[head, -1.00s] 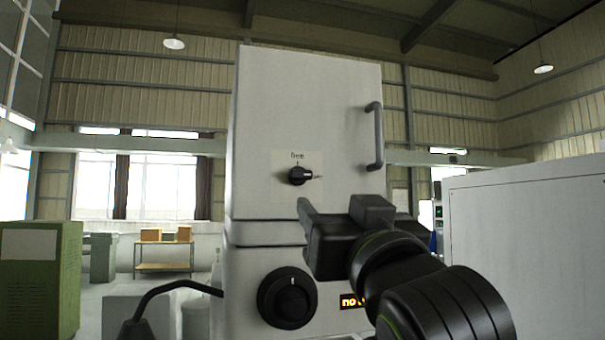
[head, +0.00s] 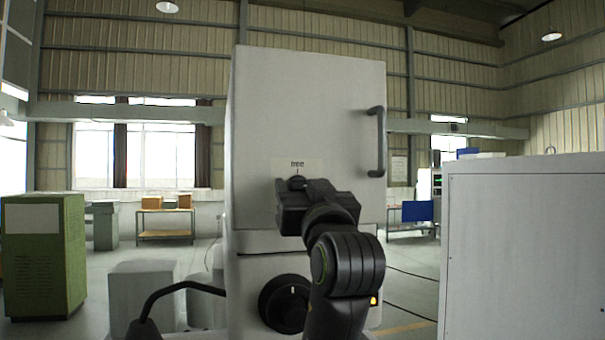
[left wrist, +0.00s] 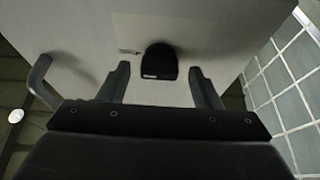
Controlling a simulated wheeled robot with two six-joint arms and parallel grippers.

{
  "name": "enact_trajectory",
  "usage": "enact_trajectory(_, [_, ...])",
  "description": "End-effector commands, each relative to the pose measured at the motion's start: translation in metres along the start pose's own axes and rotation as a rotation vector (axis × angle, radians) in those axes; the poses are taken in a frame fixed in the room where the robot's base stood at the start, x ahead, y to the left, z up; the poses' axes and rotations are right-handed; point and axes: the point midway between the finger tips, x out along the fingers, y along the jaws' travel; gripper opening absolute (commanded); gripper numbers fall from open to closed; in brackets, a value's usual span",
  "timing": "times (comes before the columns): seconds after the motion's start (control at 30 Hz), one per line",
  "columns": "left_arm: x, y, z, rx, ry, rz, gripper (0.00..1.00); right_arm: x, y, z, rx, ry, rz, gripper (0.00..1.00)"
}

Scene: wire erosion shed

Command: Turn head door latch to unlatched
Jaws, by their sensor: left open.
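The head door (head: 330,110) is a pale grey panel with a black bar handle (head: 377,142) at its right. The latch is a small black knob (head: 297,182) on a light plate reading "free" (head: 297,165); most of it is hidden behind my left gripper (head: 303,190) in the head view. In the left wrist view the knob (left wrist: 160,62) sits between the two open fingers of my left gripper (left wrist: 159,80), with a gap on each side. I cannot tell the knob's angle from these views. My right gripper is not in view.
A larger black dial (head: 285,303) is below the door, partly behind my left arm. A bent black bar (head: 180,288) is at the lower left. A pale cabinet (head: 530,250) stands at right and a green cabinet (head: 45,255) at left.

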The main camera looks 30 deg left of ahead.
Motion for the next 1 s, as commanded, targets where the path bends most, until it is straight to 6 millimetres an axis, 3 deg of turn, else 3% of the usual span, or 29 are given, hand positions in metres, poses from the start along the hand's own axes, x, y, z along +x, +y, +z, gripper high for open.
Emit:
enact_trajectory(0.4, [0.0087,-0.0001,0.0008,0.000,0.000,0.000,0.58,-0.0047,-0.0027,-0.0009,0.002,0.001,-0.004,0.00])
enact_trajectory(0.77, [0.0085,-0.0001,0.0005,-0.001,0.000,0.000,0.14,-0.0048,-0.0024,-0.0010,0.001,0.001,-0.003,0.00])
enact_trajectory(1.0, [0.0080,0.0002,0.0013,-0.020,0.000,-0.008,0.14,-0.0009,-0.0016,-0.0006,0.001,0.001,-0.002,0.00])
